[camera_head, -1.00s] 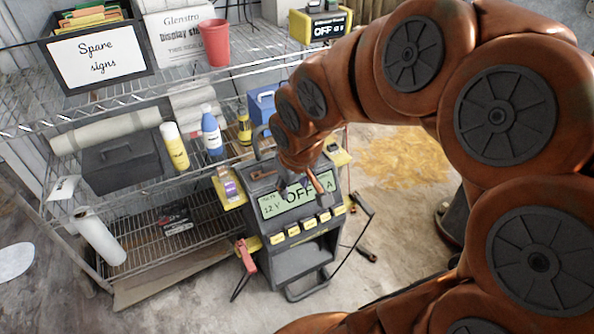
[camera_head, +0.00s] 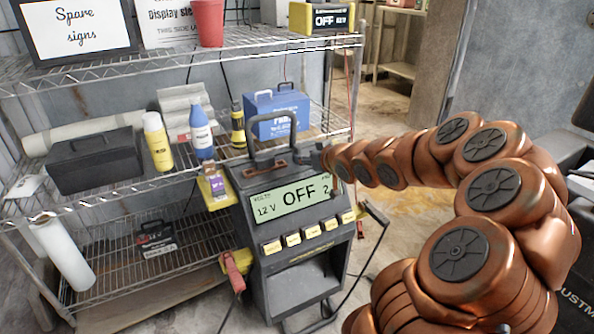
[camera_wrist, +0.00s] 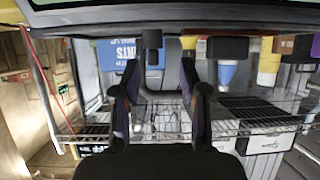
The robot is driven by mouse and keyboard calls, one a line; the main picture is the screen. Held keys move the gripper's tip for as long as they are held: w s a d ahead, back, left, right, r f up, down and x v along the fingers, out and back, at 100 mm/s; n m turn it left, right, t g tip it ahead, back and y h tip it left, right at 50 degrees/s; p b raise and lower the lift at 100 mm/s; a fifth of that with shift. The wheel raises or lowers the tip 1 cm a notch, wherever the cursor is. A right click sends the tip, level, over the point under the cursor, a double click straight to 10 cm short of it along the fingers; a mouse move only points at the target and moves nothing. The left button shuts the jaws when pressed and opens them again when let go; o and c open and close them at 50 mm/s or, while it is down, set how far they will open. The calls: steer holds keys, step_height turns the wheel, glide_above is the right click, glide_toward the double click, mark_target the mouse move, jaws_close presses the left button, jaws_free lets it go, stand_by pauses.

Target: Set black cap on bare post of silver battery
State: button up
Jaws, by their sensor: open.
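My gripper (camera_wrist: 163,95) is open in the wrist view, with its two dark fingers apart. A small dark block (camera_wrist: 152,40) shows beyond the fingertips; I cannot tell what it is. In the head view my arm ends beside the top right of a black charger (camera_head: 300,240) whose display reads OFF; the fingers there are small and hard to make out. I cannot make out a silver battery, its bare post or a black cap in either view.
A wire shelf (camera_head: 185,185) stands behind the charger, with a black toolbox (camera_head: 95,160), a yellow bottle (camera_head: 158,145), a blue bottle (camera_head: 202,135) and a blue case (camera_head: 277,118). A red clamp (camera_head: 236,268) hangs at the charger's left. Open floor shows at right.

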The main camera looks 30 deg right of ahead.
mark_target(297, 153)
steer(key=shift+w+d+f+t+b, duration=0.15)
steer(key=shift+d+f+t+b, duration=0.2)
steer(key=shift+d+f, duration=0.25)
steer(key=shift+w, duration=0.2)
steer(key=shift+r+b+x, duration=0.15)
steer(key=shift+b+x, duration=0.35)
steer(key=shift+x, duration=1.35)
steer(key=shift+r+b+x, duration=0.1)
steer(key=shift+b+x, duration=0.35)
steer(key=shift+x, duration=1.4)
steer(key=shift+w+a, duration=0.1)
steer(key=shift+w, duration=0.05)
steer(key=c, duration=0.7)
steer(key=shift+r, duration=0.15)
